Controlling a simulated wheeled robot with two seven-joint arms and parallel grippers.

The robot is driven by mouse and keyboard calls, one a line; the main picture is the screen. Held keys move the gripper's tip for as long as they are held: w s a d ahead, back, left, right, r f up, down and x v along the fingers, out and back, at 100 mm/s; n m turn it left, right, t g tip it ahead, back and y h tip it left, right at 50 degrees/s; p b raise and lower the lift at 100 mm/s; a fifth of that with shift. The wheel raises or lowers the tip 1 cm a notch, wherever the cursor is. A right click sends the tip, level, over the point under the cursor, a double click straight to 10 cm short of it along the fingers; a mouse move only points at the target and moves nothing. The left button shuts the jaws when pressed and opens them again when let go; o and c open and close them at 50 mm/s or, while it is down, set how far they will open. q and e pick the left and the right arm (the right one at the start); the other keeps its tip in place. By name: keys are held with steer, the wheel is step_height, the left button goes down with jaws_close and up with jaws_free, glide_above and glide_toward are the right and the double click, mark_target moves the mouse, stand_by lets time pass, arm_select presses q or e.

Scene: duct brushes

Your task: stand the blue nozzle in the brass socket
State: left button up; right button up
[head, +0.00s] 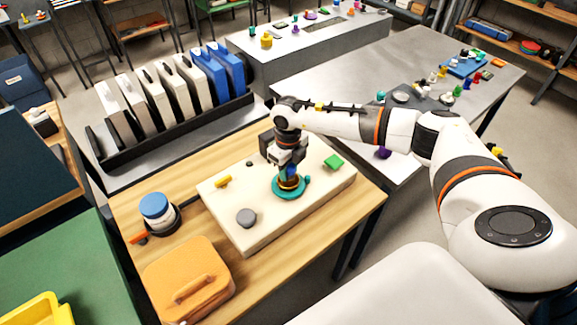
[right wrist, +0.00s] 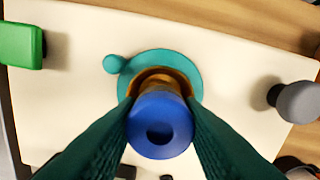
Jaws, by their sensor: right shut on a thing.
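The blue nozzle (right wrist: 160,128) is between the fingers of my right gripper (head: 288,167), which is shut on it. In the right wrist view, the nozzle's round end with a dark hole faces the camera, between the fingertips (right wrist: 160,108). The brass socket (head: 289,183) stands on a round teal base on the pale board. In the right wrist view, the brass rim (right wrist: 163,78) shows just behind the nozzle, which lines up with it. The nozzle's lower end is hidden, so I cannot tell how deep it sits. My left gripper is not in view.
The pale board (head: 225,199) on the wooden table also bears a green block (head: 333,162), a grey knob (head: 246,217) and a yellow piece (head: 223,181). A blue-topped round container (head: 157,208) and an orange case (head: 188,281) stand beside the board. Upright cases fill a rack behind.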

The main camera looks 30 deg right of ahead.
mark_target(288, 167)
steer(key=shift+f+b, duration=0.4)
steer(key=o, duration=1)
steer(key=shift+r, duration=0.1)
steer(key=shift+r+p, duration=0.4)
steer(key=shift+r, duration=0.2)
step_height(288, 167, up, 12)
steer(key=shift+f+b, duration=0.25)
steer(key=shift+b, duration=1)
